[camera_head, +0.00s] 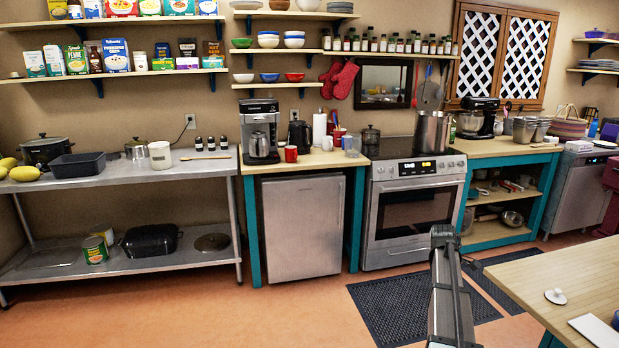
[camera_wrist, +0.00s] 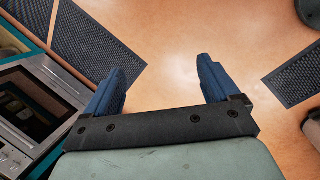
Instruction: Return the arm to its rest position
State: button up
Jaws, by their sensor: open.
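My gripper (camera_wrist: 160,85) shows in the wrist view with its two blue fingers spread apart. Nothing is between the fingers; only the orange floor and part of a dark mat show past them. In the head view my arm rises at the lower middle right, in front of the dark floor mat. The gripper's fingers cannot be made out in the head view.
A wooden table (camera_head: 582,272) with a white round item (camera_head: 555,296) stands at the lower right. The oven (camera_head: 412,212) and a small fridge (camera_head: 303,228) line the back wall. A steel shelf table (camera_head: 120,172) stands left. Open floor (camera_head: 240,315) lies at lower left.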

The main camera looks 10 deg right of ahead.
jog(key=s+a+f+m+g+y, duration=0.1)
jog(key=s+a+f, duration=0.2)
jog(key=a+f, duration=0.65)
jog(key=s+a+f+m+g+y, duration=0.15)
jog(key=s+a+f, duration=0.25)
jog(key=a+f, duration=0.55)
jog(key=s+a+f+m, duration=0.2)
jog(key=s+a+f, duration=0.1)
jog(key=a+f, duration=0.6)
jog(key=s+a+f+m+g, duration=0.1)
jog(key=s+a+f, duration=0.4)
jog(key=s, duration=0.6)
jog(key=s+a+f+m+g, duration=0.2)
jog(key=s+a+f, duration=0.3)
jog(key=s, duration=0.6)
jog(key=s+a+f+m+g, duration=0.1)
jog(key=s+a+f, duration=0.4)
jog(key=s, duration=0.6)
jog(key=a+m+y, duration=0.1)
jog(key=a, duration=0.1)
jog(key=shift+s+a+f+g, duration=0.2)
jog(key=shift+s+a+g, duration=0.1)
jog(key=shift+a+g, duration=0.05)
